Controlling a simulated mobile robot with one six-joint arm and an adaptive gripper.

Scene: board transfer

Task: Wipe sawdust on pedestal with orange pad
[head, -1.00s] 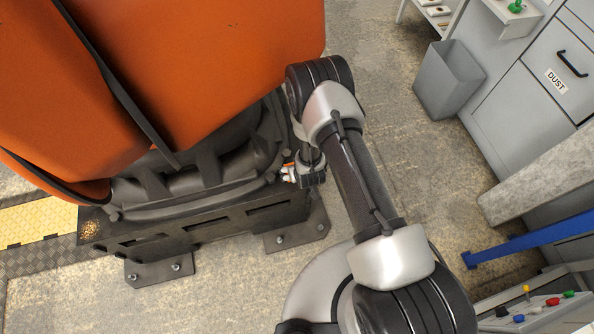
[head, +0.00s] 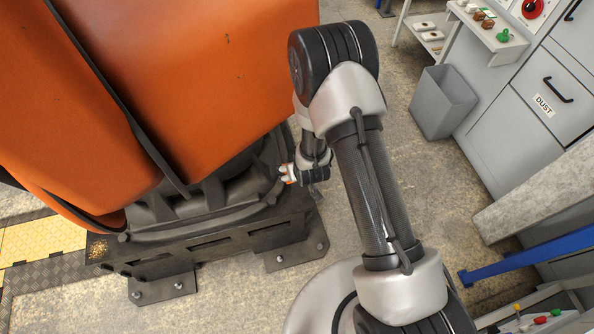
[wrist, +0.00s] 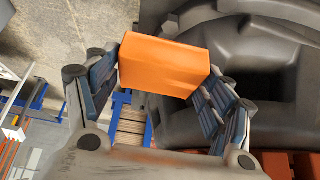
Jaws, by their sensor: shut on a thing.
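The orange pad (wrist: 165,66) is a block held between the fingers of my gripper (wrist: 160,85) in the wrist view. In the head view my gripper (head: 290,174) is beside the right side of the dark pedestal (head: 225,241), and only a sliver of the pad shows. The sawdust (head: 97,248) is a small tan speckled patch on the pedestal's left front corner, well to the left of my gripper. The sawdust is not visible in the wrist view. I cannot tell whether the pad touches anything.
A large orange machine body (head: 215,75) with black cables overhangs the pedestal. A grey bin (head: 443,102) and a drawer cabinet labelled DUST (head: 545,104) stand to the right. A blue bar (head: 530,255) is at the lower right. Bare floor lies in front of the pedestal.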

